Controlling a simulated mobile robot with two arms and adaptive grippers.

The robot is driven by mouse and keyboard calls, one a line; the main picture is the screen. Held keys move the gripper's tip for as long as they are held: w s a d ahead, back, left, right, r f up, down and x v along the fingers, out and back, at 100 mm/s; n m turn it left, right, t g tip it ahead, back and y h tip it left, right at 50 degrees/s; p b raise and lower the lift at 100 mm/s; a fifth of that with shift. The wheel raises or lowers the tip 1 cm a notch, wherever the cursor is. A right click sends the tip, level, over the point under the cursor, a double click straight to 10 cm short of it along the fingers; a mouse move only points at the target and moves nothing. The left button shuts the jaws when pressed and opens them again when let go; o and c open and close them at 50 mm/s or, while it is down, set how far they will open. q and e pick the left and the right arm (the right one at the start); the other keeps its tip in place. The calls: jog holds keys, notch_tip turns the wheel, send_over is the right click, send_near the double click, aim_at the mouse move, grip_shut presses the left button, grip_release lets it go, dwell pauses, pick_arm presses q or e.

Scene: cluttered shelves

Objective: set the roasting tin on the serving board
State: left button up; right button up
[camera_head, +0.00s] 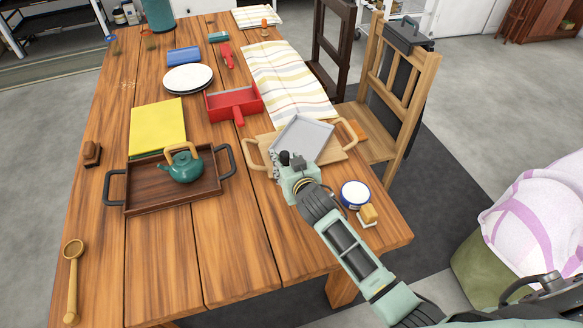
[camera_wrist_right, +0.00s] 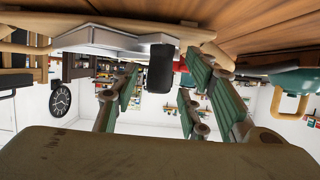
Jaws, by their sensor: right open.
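The grey roasting tin (camera_head: 303,138) lies on the light wooden serving board (camera_head: 338,153), turned at an angle to it, with the board's handles showing at both sides. My right gripper (camera_head: 285,163) is at the tin's near left edge. In the right wrist view, the tin (camera_wrist_right: 115,38) and part of the board (camera_wrist_right: 203,52) show near the top. A dark block (camera_wrist_right: 160,68), which looks like the tin's handle, shows between the spread fingers of my right gripper (camera_wrist_right: 155,97). The gripper is open and hides part of the tin's near side. My left gripper is out of view.
A dark tray (camera_head: 140,196) with a teal teapot (camera_head: 184,166) stands left. A blue-rimmed bowl (camera_head: 354,193) and small brush (camera_head: 369,214) are at right. The front middle table is clear.

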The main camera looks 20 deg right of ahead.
jog(key=v, duration=1.2)
